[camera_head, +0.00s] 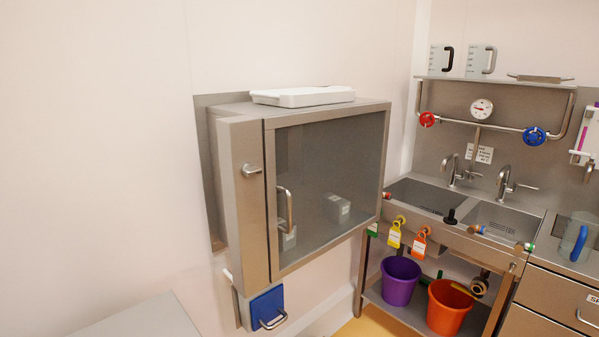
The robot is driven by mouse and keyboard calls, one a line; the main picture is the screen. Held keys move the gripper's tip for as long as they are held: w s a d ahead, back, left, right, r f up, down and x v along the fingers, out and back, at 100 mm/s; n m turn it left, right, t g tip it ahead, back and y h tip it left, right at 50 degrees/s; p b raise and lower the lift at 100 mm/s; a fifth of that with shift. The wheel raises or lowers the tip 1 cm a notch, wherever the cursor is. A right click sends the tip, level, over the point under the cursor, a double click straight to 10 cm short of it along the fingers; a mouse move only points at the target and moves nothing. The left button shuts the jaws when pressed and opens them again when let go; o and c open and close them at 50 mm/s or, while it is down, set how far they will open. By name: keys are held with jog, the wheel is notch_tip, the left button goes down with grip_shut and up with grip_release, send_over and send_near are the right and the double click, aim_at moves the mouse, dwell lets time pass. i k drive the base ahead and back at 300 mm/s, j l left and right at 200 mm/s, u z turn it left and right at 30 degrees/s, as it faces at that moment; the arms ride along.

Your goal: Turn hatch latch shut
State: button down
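The steel hatch (165,200) is a wall-mounted cabinet with a glass-fronted door (330,190), which looks closed against its frame. A small latch (251,170) sits on the left frame post, its lever pointing right towards the door's edge; I cannot tell whether it overlaps the door. A vertical bar handle (286,209) is on the door's left side. Small pale boxes (338,209) show through the glass. My gripper is not in view.
A white tray (303,96) lies on top of the hatch. A blue panel with a handle (267,308) is below it. To the right stand a double sink (425,196), a purple bucket (399,281) and an orange bucket (449,306). A grey surface (130,320) is at lower left.

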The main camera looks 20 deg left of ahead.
aim_at(249, 170)
jog(key=u, duration=1.55)
